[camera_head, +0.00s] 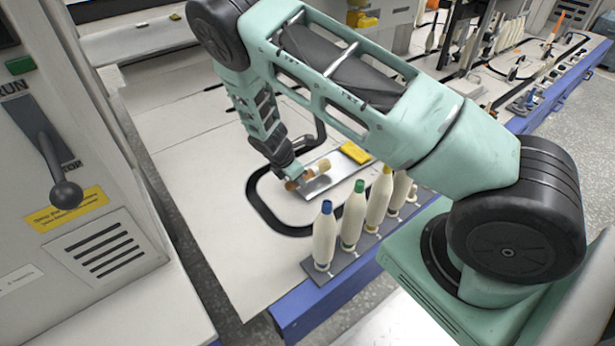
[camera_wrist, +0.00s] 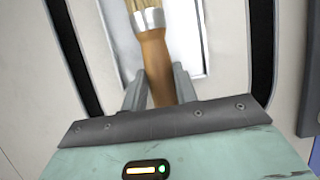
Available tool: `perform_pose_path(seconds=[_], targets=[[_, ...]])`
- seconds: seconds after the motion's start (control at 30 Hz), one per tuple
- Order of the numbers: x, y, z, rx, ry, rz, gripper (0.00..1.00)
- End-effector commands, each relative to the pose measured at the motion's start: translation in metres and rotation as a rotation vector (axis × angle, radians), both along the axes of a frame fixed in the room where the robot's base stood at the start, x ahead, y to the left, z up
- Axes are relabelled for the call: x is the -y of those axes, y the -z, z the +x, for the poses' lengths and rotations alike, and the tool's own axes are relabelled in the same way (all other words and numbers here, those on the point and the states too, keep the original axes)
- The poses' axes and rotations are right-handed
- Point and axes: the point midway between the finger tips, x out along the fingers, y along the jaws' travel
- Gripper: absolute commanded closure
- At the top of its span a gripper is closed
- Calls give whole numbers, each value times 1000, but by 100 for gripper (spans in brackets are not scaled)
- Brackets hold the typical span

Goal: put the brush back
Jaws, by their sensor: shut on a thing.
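The brush (camera_head: 322,168) has a brown wooden handle, a silver band and pale bristles. My gripper (camera_head: 297,177) is shut on its handle, and the brush (camera_wrist: 155,55) points away between the two grey fingers (camera_wrist: 158,90) in the wrist view. The brush is over the near left part of a shallow metal tray (camera_head: 333,180). I cannot tell whether it touches the tray. The tray's pale floor (camera_wrist: 190,40) shows behind the brush in the wrist view. A yellow block-like thing (camera_head: 355,152) is at the tray's far end.
Several pale bobbins with coloured tops, one blue-topped (camera_head: 325,236), stand on a grey rack (camera_head: 345,262) at the table's front edge. A black loop (camera_head: 256,205) lies around the tray area. A machine with a lever (camera_head: 55,165) stands left. The white table (camera_head: 200,150) is clear left of the loop.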

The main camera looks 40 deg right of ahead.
Motion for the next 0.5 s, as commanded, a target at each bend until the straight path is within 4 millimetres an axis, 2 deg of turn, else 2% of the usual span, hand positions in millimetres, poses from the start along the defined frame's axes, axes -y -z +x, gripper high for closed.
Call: perform_pose_path(seconds=[0.13,0.27,0.3,0.5], targets=[[12,1,0,2,4,0,94],[32,2,1,1,5,-1,94],[35,8,1,-1,3,-1,94],[40,10,1,1,0,0,94]])
